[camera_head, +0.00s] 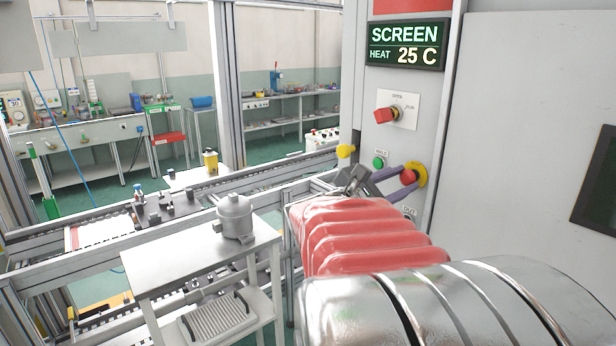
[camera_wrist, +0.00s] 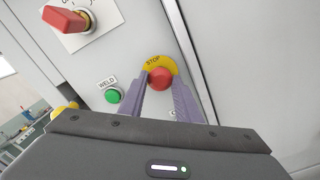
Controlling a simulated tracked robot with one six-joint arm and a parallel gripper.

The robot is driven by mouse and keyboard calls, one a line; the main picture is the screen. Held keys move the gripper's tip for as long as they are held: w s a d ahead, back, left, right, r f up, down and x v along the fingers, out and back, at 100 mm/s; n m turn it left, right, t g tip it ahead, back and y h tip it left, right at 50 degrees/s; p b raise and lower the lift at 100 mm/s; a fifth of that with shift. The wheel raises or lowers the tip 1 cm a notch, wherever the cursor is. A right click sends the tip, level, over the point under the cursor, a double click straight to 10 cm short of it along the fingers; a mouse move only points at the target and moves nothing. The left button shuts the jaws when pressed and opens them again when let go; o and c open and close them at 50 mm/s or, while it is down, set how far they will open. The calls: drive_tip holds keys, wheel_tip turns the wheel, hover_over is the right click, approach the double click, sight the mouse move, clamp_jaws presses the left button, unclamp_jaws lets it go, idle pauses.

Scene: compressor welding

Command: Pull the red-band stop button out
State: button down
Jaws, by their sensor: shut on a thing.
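The red stop button (camera_head: 408,177) sits on a yellow plate on the grey cabinet front, below the screen. In the wrist view the red stop button (camera_wrist: 161,78) lies in front of a yellow plate (camera_wrist: 155,63) marked STOP. My gripper (camera_head: 403,176) reaches the button with its purple fingers. In the wrist view the fingers of my gripper (camera_wrist: 161,83) stand on either side of the button, shut on it. The lower part of the plate is hidden by the button and fingers.
A green WELD button (camera_wrist: 113,96) is left of the stop button. A red switch handle (camera_head: 386,115) juts out above, under the screen (camera_head: 405,45). A grey compressor (camera_head: 235,217) stands on a white table (camera_head: 165,262) at left.

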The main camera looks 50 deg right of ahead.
drive_tip(key=shift+f, duration=0.1)
drive_tip(key=c, duration=1.3)
unclamp_jaws()
drive_tip(key=shift+a, duration=0.1)
drive_tip(key=shift+a, duration=0.1)
drive_tip(key=w+a, duration=0.2)
drive_tip(key=a, duration=1.1)
drive_tip(key=shift+a, duration=0.2)
drive_tip(key=shift+w, duration=0.1)
